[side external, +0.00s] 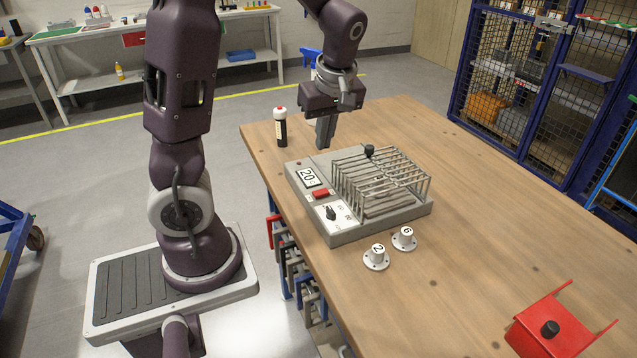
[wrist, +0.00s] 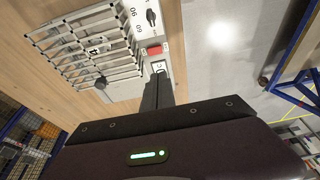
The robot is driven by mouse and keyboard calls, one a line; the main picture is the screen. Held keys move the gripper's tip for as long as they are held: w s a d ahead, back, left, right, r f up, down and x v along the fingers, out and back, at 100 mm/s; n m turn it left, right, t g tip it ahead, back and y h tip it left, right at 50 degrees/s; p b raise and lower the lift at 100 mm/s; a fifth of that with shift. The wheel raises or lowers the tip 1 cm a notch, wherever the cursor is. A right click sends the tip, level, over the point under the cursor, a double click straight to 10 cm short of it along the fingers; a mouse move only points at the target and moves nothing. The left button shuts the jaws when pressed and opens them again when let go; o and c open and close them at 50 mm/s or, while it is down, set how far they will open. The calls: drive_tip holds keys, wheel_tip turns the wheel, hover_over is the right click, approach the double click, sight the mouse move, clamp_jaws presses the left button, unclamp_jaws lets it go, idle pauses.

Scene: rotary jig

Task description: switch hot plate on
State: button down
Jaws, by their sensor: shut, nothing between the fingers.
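The hot plate (side external: 345,235) is a grey box on the wooden table, with a wire rack on top. Its front panel has a display (side external: 309,177) reading about 20, a red switch (side external: 320,193) and a black knob (side external: 331,213). In the wrist view the red switch (wrist: 154,50) and black knob (wrist: 151,17) lie beyond my fingers. My gripper (side external: 323,146) is shut and empty, pointing down above the table near the hot plate's far left corner. In the wrist view its fingertips (wrist: 160,78) partly cover the display (wrist: 161,67). They look apart from the switch.
A dark bottle with a white and red cap (side external: 281,128) stands left of my gripper. White flanged pieces marked 2 (side external: 376,258) and 6 (side external: 404,238) stand in front of the hot plate. A red bracket (side external: 555,325) is at the near right.

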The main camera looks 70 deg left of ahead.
sight(316, 192)
drive_tip(key=x, duration=0.8)
drive_tip(key=d+x, duration=0.1)
drive_tip(key=x, duration=0.4)
drive_tip(key=shift+f, duration=0.6)
drive_tip(key=shift+s+f, duration=0.1)
drive_tip(key=shift+f, duration=0.05)
